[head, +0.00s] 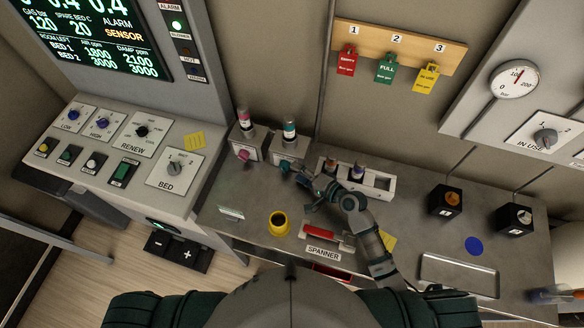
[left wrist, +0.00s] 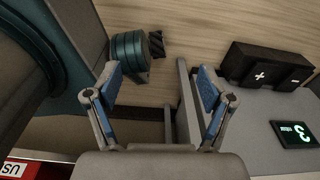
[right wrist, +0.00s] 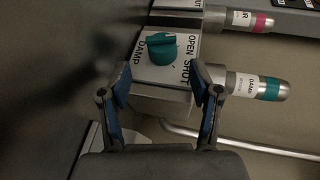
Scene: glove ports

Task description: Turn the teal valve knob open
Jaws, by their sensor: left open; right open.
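The teal valve knob (right wrist: 158,48) sits on a white plate marked DAMP, OPEN and SHUT in the right wrist view. A bottle with a teal band (right wrist: 268,89) extends from the same block. In the head view the teal knob (head: 284,168) is at the front of its block. My right gripper (right wrist: 163,84) is open and empty, its fingers pointing at the knob with a gap. It also shows in the head view (head: 304,186), just right of and below the knob. My left gripper (left wrist: 160,84) is open and empty, above the floor area, outside the head view.
A pink-knobbed valve (head: 243,155) stands left of the teal one. A white holder (head: 372,181) with small bottles is to the right. A yellow cup (head: 279,222) and the spanner tray (head: 325,236) are nearer me. A control console (head: 110,150) is at left.

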